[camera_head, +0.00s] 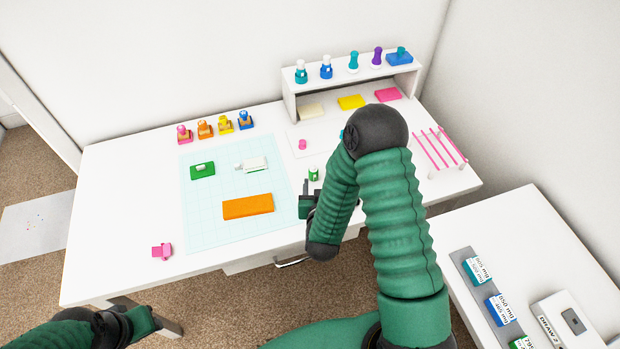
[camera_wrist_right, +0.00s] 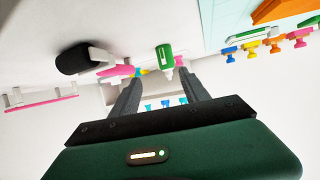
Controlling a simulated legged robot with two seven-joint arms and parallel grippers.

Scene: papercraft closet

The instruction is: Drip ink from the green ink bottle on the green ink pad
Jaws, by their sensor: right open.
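The green ink bottle (camera_head: 314,174), with a green-and-white body, stands on the white desk just right of the mat. My right gripper (camera_head: 305,188) is open and empty, close in front of it. In the right wrist view, the bottle (camera_wrist_right: 164,57) appears beyond the gap between the two dark fingers (camera_wrist_right: 160,90), apart from them.
An orange block (camera_head: 248,207) and a white-and-green item (camera_head: 252,164) lie on the mat. Several stamps (camera_head: 225,124) stand behind it. A white shelf (camera_head: 345,84) with bottles is at the back right. Pink rods (camera_head: 438,147) stand at the desk's right. The desk's left is mostly clear.

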